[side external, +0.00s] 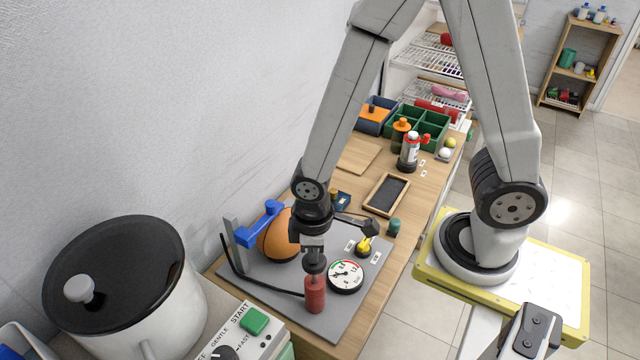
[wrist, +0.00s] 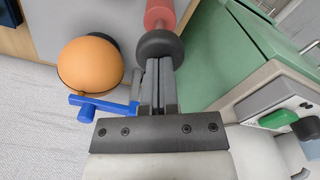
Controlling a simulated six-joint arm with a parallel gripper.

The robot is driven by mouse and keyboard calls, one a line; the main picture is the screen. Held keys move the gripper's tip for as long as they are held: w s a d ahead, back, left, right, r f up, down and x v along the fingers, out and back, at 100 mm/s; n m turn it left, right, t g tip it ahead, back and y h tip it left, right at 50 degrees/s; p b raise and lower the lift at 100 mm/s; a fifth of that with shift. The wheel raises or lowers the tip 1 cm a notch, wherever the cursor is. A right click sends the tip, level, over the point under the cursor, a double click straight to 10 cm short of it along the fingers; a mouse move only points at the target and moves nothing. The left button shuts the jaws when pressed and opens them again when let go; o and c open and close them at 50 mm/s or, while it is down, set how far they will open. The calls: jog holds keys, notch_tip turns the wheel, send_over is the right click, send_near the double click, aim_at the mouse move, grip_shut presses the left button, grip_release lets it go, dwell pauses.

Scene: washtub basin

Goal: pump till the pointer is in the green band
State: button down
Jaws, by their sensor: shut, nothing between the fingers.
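The pump is a red upright cylinder (side external: 315,297) with a black round knob (side external: 314,264) on top, standing on a grey board. In the wrist view the knob (wrist: 160,47) lies at my fingertips, with the red body (wrist: 159,13) beyond it. My gripper (side external: 313,250) points down right above the knob, its fingers (wrist: 158,65) shut together and empty. I cannot tell whether they touch the knob. The white round gauge (side external: 346,276) stands beside the pump; its face has a green band, but the pointer's reading is too small to tell.
An orange ball (side external: 279,236) sits on the grey board (side external: 262,282) by a blue lever (side external: 260,224). A yellow valve-like part (side external: 365,246) is behind the gauge. A white control box with a green button (side external: 254,321) and a large pot (side external: 150,300) stand at the front left.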

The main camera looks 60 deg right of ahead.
jog(key=shift+r, duration=1.4)
jog(key=shift+r, duration=2.05)
jog(key=shift+d, duration=0.1)
jog(key=w+d+r+m+t, duration=0.1)
jog(key=w+d+m+t, duration=0.1)
jog(key=d+m, duration=0.4)
jog(key=w+d, duration=0.1)
jog(key=d, duration=0.1)
jog(key=shift+d+r+t, duration=0.2)
jog(key=shift+d+t, duration=0.1)
jog(key=shift+d, duration=0.1)
jog(key=shift+a, duration=0.1)
